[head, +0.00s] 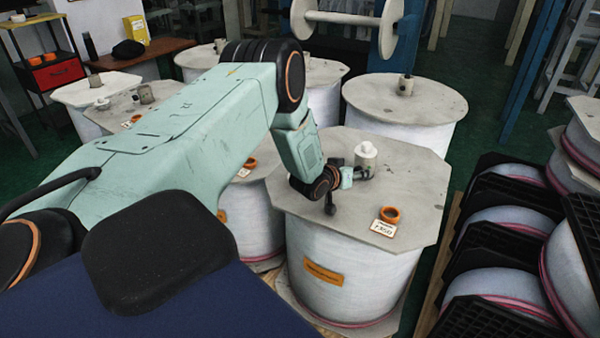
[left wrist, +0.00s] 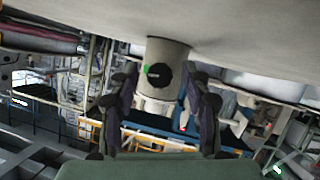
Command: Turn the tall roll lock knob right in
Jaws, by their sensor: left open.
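The tall roll (head: 350,250) is a white film roll with a grey eight-sided top plate. A whitish lock cylinder (head: 366,153) stands on that plate. In the left wrist view the lock cylinder (left wrist: 168,52) shows a round black knob (left wrist: 159,76) on its side, with a green mark at the knob's left edge. My left gripper (head: 346,178) is low over the plate beside the cylinder. In the left wrist view its dark fingers (left wrist: 161,88) are open, one to each side of the knob, and contact is not visible. My right gripper is not in view.
An orange ring (head: 389,214) and a white label (head: 384,229) lie on the plate's front right. Another roll (head: 405,98) with a round top stands behind. Black racks (head: 505,215) with rolls stand on the right. More rolls stand behind my left arm.

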